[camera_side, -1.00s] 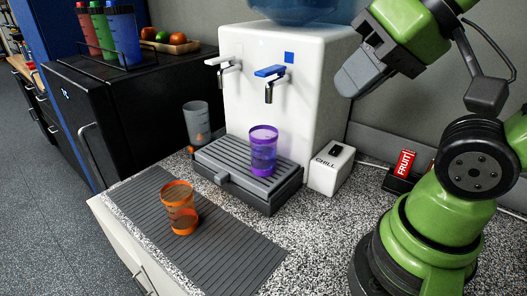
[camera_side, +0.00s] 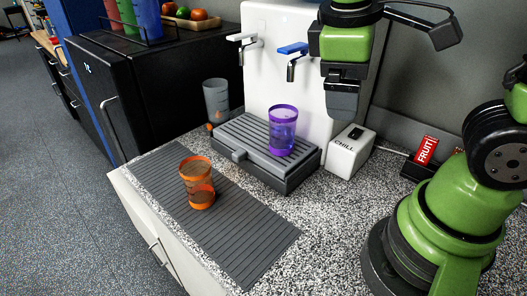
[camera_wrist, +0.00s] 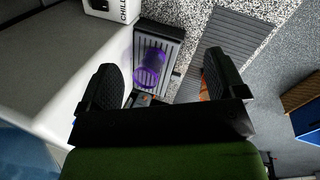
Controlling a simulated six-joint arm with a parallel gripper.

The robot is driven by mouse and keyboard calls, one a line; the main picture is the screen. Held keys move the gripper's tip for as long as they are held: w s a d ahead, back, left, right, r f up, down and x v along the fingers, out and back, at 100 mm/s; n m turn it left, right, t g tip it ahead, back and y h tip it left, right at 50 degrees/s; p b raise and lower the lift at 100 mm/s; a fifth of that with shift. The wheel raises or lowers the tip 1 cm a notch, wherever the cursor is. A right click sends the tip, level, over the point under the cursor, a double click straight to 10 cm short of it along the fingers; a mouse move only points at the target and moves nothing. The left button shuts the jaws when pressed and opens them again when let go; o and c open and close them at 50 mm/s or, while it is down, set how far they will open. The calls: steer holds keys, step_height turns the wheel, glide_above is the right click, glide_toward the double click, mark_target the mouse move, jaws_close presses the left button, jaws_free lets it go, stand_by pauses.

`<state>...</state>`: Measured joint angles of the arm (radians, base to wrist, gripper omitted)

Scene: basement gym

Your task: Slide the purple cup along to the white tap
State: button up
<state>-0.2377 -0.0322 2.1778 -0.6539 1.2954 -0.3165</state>
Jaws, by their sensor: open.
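The purple cup (camera_side: 283,131) stands upright on the grey ridged drip tray (camera_side: 236,141), in front of the dispenser and below the blue-levered tap (camera_side: 292,60). The white-levered tap (camera_side: 243,47) is to the left, above the tray's other end. My gripper (camera_side: 341,104) points down, above and to the right of the cup, apart from it. In the wrist view the purple cup (camera_wrist: 151,66) appears between the two spread, empty fingers of my gripper (camera_wrist: 162,85). The drip tray (camera_wrist: 172,32) shows beneath the cup.
An orange cup (camera_side: 197,183) stands on the grey ribbed mat (camera_side: 245,243) in front. A clear grey cup (camera_side: 216,101) stands left of the tray. The white CHILL box (camera_side: 350,152) is close right of the tray. The dispenser body (camera_side: 268,80) rises behind it.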

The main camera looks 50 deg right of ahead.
steer(key=w+f+n+g+h, duration=0.1)
steer(key=w+f+n+h, duration=0.6)
steer(key=n+h, duration=0.2)
steer(key=n+t+h, duration=0.5)
steer(key=n+t, duration=0.2)
steer(key=n, duration=0.2)
glide_toward(277, 134)
steer(key=d, duration=0.3)
steer(key=shift+w+a+r, duration=0.1)
steer(key=shift+w+a, duration=0.05)
steer(key=shift+w, duration=0.3)
steer(key=x, duration=1)
steer(key=shift+s, duration=0.1)
steer(key=c, duration=1.1)
